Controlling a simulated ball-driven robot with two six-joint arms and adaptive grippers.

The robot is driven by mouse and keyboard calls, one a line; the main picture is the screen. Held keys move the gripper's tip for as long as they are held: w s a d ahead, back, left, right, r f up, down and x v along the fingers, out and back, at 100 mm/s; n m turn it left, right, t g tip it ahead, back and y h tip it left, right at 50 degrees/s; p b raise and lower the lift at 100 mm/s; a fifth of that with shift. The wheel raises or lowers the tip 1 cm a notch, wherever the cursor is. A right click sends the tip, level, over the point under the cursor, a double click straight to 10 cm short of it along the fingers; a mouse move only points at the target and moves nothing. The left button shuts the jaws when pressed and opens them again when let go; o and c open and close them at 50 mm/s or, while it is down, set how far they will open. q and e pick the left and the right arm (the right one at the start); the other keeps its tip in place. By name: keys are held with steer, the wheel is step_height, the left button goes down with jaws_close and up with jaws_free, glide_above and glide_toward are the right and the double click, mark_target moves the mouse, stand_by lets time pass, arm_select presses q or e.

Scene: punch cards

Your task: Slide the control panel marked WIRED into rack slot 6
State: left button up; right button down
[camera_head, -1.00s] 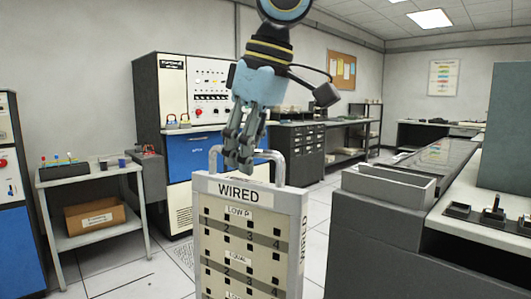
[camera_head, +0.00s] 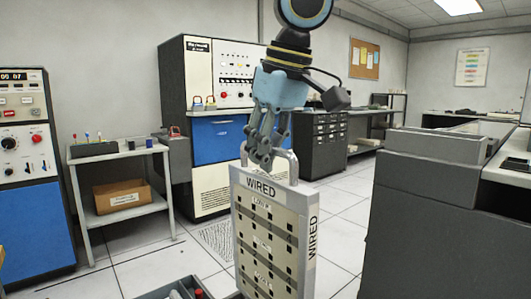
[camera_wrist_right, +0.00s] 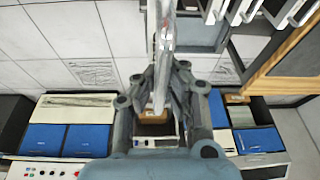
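The control panel marked WIRED (camera_head: 264,238) is a pale grey upright board with rows of dark holes and a looped handle on top. It hangs in front of me with its front and right side showing; its bottom is cut off. My right gripper (camera_head: 268,152) is shut on the panel's handle. In the right wrist view the fingers (camera_wrist_right: 160,105) close around the handle and the panel's narrow top edge (camera_wrist_right: 166,35) runs away upward. My left gripper is not in view. I cannot make out rack slot 6 in either view.
A white cart (camera_head: 150,207) with a cardboard box stands left, beside a blue-and-white cabinet (camera_head: 221,140). A dark counter (camera_head: 425,225) stands close at right. A grey tray (camera_head: 186,285) shows at bottom. Several white handles (camera_wrist_right: 262,12) show in the right wrist view. Floor behind the panel is open.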

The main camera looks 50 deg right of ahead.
mark_target(269, 176)
steer(key=shift+f, duration=0.45)
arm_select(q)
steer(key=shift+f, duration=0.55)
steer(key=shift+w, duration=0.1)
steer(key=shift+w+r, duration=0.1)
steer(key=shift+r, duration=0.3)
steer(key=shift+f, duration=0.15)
arm_select(e)
steer(key=shift+f, duration=0.15)
steer(key=shift+f+b, duration=1.85)
steer(key=shift+f, duration=0.4)
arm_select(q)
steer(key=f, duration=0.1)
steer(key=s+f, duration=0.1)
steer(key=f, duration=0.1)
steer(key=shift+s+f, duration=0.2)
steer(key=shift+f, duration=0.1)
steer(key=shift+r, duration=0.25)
